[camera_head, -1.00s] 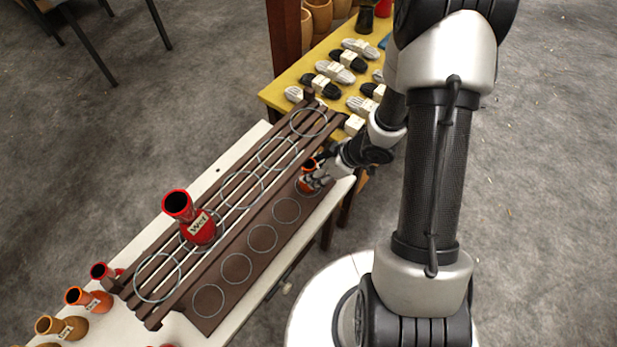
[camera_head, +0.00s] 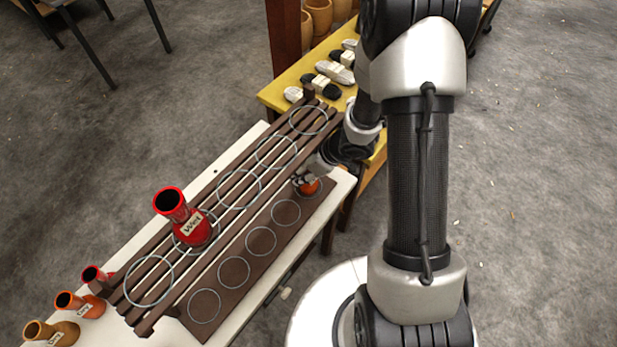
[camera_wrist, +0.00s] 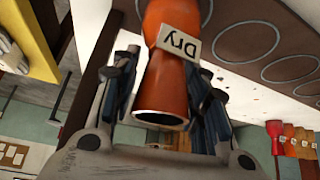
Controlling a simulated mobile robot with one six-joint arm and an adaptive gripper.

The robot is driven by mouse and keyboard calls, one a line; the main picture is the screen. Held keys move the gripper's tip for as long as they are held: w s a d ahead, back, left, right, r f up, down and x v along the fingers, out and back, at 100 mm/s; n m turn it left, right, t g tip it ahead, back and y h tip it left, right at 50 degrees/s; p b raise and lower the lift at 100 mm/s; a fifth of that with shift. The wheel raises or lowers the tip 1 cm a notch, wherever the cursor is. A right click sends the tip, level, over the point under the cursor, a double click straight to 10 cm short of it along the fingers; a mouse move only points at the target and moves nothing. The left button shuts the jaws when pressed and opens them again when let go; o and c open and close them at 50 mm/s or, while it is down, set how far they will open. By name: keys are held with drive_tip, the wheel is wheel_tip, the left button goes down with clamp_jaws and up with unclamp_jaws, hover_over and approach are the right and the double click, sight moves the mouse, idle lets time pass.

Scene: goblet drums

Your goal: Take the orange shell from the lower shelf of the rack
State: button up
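The orange shell (camera_head: 311,188) stands in the far-end ring of the rack's lower shelf (camera_head: 253,262). In the wrist view the orange shell (camera_wrist: 166,88) carries a "Dry" label, and its open mouth faces my palm. My gripper (camera_head: 303,180) is at the shell, with its fingers on either side of the neck. In the wrist view my gripper (camera_wrist: 168,75) looks open, with small gaps beside the neck; firm contact is not visible. The gripper hides the upper shell in the head view. The rack (camera_head: 215,222) is dark brown and slatted.
A red shell labelled "Wet" (camera_head: 190,222) stands on the upper slats. A yellow table (camera_head: 283,91) with dark and pale bundles lies behind. The other lower rings are empty.

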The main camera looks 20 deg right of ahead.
drive_tip(key=c, duration=0.8)
drive_tip(key=shift+o, duration=0.2)
